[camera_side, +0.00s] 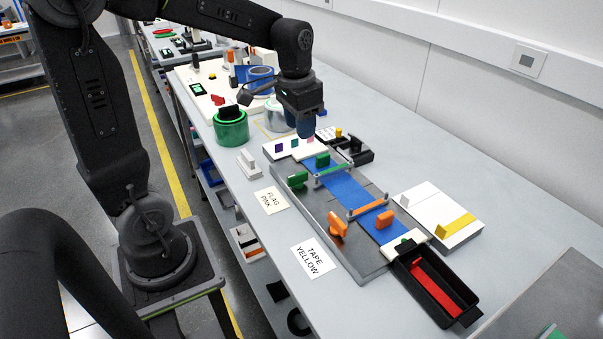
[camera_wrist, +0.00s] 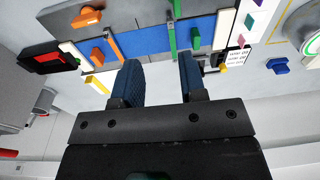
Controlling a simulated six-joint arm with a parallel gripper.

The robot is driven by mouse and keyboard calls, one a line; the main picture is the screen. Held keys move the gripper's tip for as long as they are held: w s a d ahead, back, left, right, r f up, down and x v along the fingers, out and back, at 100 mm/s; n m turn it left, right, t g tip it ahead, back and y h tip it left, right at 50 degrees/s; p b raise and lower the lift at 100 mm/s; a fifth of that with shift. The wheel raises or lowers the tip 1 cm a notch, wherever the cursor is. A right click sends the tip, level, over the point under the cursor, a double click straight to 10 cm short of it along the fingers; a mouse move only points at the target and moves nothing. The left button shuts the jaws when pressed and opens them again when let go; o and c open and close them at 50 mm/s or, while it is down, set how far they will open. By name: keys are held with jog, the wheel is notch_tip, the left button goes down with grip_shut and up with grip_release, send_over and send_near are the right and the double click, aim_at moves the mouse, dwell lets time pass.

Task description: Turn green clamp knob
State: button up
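The green clamp knob (camera_side: 298,181) stands at the left edge of the grey fixture plate (camera_side: 352,262) in the side view. Its green clamp bar (camera_side: 332,169) crosses the blue strip (camera_side: 345,187), and a smaller green block (camera_side: 322,160) is beside the bar. In the wrist view the green bar (camera_wrist: 175,40) runs up to the top edge, where the knob is mostly cut off, and the green block (camera_wrist: 195,38) is at its right. My gripper (camera_side: 305,130) hangs above the far end of the fixture, apart from the knob. The wrist view shows my gripper (camera_wrist: 158,64) open and empty.
An orange knob (camera_side: 337,226) and orange bar (camera_side: 369,208) sit nearer. A black tray (camera_side: 405,264) holds a red strip. A white board (camera_side: 425,207) bears a yellow piece. Paper labels (camera_side: 271,200) lie left. A green roll (camera_side: 231,128) stands behind.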

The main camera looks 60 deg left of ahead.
aim_at(302, 173)
jog(key=shift+g, duration=0.6)
jog(key=a+f, duration=0.1)
jog(key=f, duration=0.4)
jog(key=w+a+f, duration=0.1)
jog(key=f, duration=0.5)
jog(key=w+a+f, duration=0.1)
jog(key=f, duration=0.4)
jog(key=shift+w+a+f, duration=0.15)
jog(key=shift+a+f, duration=0.05)
grip_shut()
